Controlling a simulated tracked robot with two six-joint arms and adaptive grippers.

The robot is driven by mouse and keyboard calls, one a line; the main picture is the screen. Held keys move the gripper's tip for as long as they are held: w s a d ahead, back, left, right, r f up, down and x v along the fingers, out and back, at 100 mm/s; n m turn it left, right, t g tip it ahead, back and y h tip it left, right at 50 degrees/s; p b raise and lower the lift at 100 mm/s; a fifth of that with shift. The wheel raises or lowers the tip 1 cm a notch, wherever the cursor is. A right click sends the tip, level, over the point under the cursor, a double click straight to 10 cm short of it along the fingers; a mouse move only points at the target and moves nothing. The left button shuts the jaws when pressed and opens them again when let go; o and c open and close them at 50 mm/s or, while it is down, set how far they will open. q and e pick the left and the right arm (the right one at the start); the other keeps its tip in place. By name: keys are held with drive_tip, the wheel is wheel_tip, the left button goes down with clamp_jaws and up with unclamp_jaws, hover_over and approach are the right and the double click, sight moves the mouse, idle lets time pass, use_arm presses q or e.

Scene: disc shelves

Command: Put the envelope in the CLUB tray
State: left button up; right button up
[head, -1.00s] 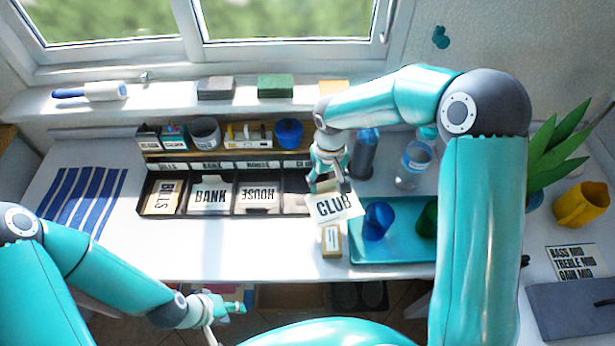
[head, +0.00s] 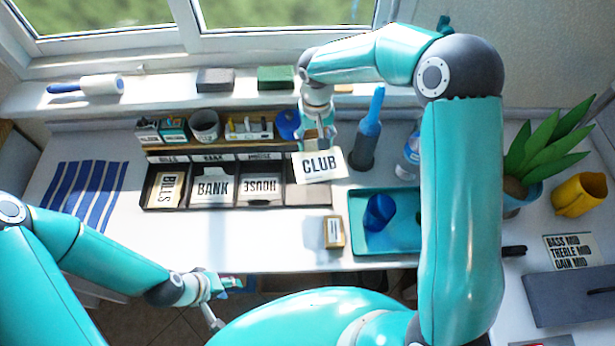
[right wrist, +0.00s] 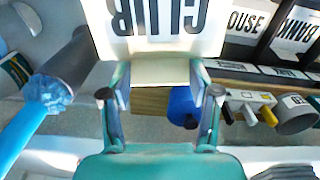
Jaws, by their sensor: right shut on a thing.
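The white envelope marked CLUB (head: 319,164) is held by my right gripper (head: 318,143). It hangs above the right end of the tray row and also shows at the top of the right wrist view (right wrist: 160,40), between the fingertips (right wrist: 160,90). The rightmost tray (head: 307,195) looks empty; its front label is hidden behind the envelope. The trays to its left hold envelopes marked BILLS (head: 167,189), BANK (head: 212,190) and HOUSE (head: 260,190). My left gripper (head: 222,286) is low at the front edge of the desk; its jaws are too small to read.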

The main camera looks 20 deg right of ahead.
wheel_tip(320, 180, up, 4)
drive_tip(key=w+m+p, duration=0.1)
drive_tip(key=w+p, duration=0.1)
drive_tip(key=w, duration=0.1)
drive_tip(key=shift+m, duration=0.3)
drive_tip(key=f+b, duration=0.2)
drive_tip(key=f, duration=0.2)
drive_tip(key=f+b, duration=0.3)
drive_tip(key=f, duration=0.2)
drive_tip(key=a+f+b, duration=0.1)
drive_tip(key=f+b, duration=0.2)
drive_tip(key=f, duration=0.1)
drive_tip(key=shift+f, duration=0.2)
use_arm(q)
wheel_tip(320, 180, down, 7)
drive_tip(key=b, duration=0.2)
drive_tip(key=shift+w+d+b, duration=0.15)
drive_tip(key=shift+d+b, duration=0.15)
drive_tip(key=shift+d, duration=0.05)
use_arm(e)
drive_tip(key=shift+f, duration=3.1)
use_arm(q)
drive_tip(key=shift+f, duration=0.1)
use_arm(e)
drive_tip(key=shift+f, duration=0.1)
drive_tip(key=o, duration=0.7)
use_arm(q)
drive_tip(key=shift+f, duration=0.1)
use_arm(e)
drive_tip(key=shift+o, duration=0.2)
